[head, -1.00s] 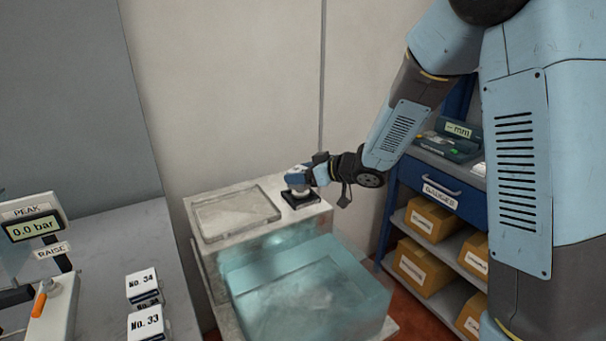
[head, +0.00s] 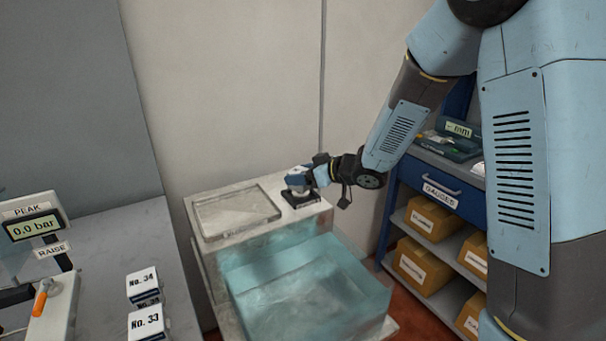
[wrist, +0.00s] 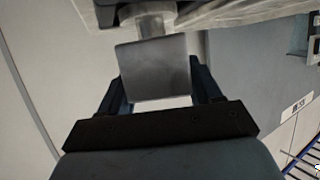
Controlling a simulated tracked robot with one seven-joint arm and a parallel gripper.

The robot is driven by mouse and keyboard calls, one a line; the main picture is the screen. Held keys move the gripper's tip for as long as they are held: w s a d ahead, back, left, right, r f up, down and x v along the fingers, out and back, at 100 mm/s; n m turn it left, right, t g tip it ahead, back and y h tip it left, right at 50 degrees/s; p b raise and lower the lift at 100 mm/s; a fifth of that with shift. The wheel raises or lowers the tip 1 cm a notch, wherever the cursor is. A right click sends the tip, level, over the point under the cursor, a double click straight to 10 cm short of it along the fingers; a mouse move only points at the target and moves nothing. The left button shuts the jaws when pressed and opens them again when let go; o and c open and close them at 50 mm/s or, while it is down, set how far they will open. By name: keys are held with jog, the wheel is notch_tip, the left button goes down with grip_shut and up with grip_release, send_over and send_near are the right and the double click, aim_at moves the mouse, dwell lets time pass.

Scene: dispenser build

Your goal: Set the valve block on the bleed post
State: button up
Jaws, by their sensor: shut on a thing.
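My gripper (head: 310,178) is at the back right corner of the pale bench top in the head view. In the wrist view its two dark fingers (wrist: 160,88) are shut on a plain grey block (wrist: 153,68), which I take to be the valve block. A short grey round piece (wrist: 151,22) shows just beyond the block, perhaps the bleed post; I cannot tell whether they touch. In the head view a dark square base (head: 311,199) lies under the gripper. The gripper hides most of the block and post there.
A shallow tray (head: 238,212) lies left of the dark base. A teal see-through basin (head: 308,285) stands in front. A blue shelf unit (head: 431,188) with cardboard boxes is at right. A grey table (head: 110,240) with a gauge and labelled blocks is at left.

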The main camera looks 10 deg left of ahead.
jog(key=shift+f, duration=0.2)
jog(key=o, duration=1.4)
jog(key=shift+v, duration=5.5)
